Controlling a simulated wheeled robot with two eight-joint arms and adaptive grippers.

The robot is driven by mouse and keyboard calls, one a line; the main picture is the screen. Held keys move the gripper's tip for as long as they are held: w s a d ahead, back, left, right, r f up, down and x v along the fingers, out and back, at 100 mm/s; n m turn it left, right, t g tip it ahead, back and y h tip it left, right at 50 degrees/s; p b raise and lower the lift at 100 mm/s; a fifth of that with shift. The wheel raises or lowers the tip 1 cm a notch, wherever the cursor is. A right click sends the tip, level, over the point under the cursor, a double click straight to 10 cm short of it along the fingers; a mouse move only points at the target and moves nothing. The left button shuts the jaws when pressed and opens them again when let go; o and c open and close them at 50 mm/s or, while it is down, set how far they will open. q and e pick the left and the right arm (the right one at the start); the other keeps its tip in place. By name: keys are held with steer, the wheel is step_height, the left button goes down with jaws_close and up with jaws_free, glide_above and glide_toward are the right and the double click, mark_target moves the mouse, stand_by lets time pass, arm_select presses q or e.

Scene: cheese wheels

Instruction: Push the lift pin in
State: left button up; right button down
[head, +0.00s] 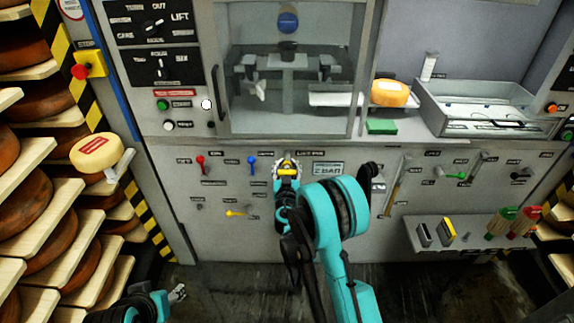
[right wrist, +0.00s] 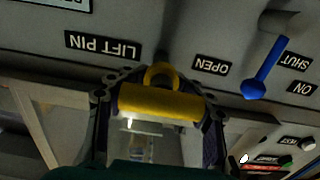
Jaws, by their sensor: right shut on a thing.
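The lift pin's yellow handle (right wrist: 160,103) shows in the right wrist view, just beside the LIFT PIN label (right wrist: 103,46). It has a bar and a loop that meets a dark stem at the grey panel. My right gripper (right wrist: 158,106) is shut on the bar, one finger at each end. In the head view the yellow handle (head: 287,168) is at the panel's middle, with my right gripper (head: 287,174) over it. How deep the pin sits is not clear. My left gripper (head: 178,293) is low at the left, away from the panel; its opening is too small to judge.
A blue lever (head: 252,164) and a red lever (head: 201,164) are left of the pin, with a yellow lever (head: 236,213) below. A glazed cabinet (head: 345,128) is above. Shelves of cheese (head: 45,155) stand at the left. A tool ledge (head: 470,245) juts out at the right.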

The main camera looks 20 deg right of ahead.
mark_target(287, 173)
steer(key=x, duration=0.3)
steer(key=shift+w, duration=0.1)
steer(key=c, duration=0.6)
jaws_free()
steer(key=shift+o, duration=0.2)
steer(key=shift+v, duration=3.75)
